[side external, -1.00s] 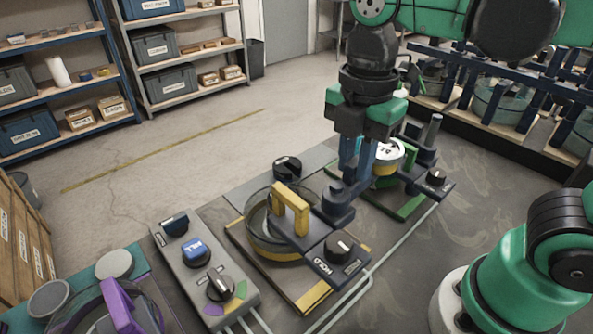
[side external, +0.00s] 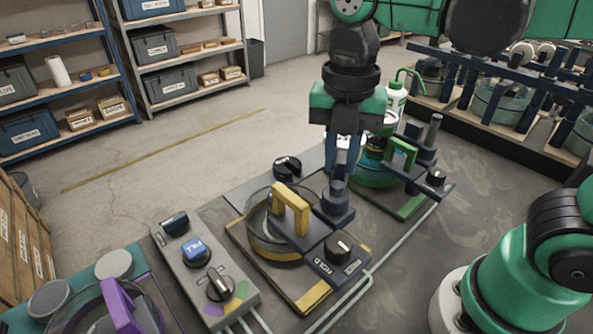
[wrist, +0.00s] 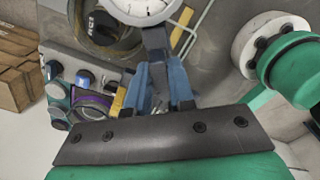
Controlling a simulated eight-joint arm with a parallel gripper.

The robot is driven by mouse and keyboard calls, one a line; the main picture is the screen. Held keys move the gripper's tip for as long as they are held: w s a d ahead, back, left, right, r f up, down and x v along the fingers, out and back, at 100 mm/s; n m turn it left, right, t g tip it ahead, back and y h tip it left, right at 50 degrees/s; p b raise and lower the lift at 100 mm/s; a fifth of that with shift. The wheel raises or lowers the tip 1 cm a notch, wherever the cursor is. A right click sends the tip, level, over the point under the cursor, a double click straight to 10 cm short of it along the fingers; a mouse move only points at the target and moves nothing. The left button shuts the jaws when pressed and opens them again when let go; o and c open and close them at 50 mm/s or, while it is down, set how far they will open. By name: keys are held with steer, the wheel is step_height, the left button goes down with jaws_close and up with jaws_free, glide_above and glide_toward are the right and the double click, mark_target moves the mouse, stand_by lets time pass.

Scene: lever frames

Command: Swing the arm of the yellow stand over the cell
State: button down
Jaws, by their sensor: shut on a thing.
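The yellow stand has a yellow-striped base plate (side external: 312,297), a round glass cell (side external: 265,243), a yellow handle (side external: 290,208) above it, and a dark pivot post (side external: 336,208). My gripper (side external: 342,168) is behind the post, away from the cell. It is shut on the stand's dark arm, which is mostly hidden behind the fingers in the side view. In the wrist view, the dark arm (wrist: 156,42) runs up from between my blue fingers (wrist: 158,98) toward a round white dial (wrist: 143,8) cut by the top edge.
A green-handled stand (side external: 403,155) and a green-capped bottle (side external: 396,98) are close on the right. A control console (side external: 205,265) stands at the front left. A black knob (side external: 287,165) is left of my gripper. Clear floor lies farther left.

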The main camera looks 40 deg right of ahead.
steer(key=shift+w+a+n, duration=0.25)
steer(key=shift+a+n, duration=0.2)
steer(key=shift+n, duration=1.35)
steer(key=shift+w+a+n, duration=0.2)
steer(key=shift+a+n, duration=0.25)
steer(key=shift+n, duration=1.35)
steer(key=shift+w+a+n, duration=0.25)
steer(key=shift+a+n, duration=0.2)
steer(key=shift+n, duration=1.35)
steer(key=c, duration=0.8)
jaws_free()
steer(key=shift+o, duration=0.2)
steer(key=shift+r, duration=2.8)
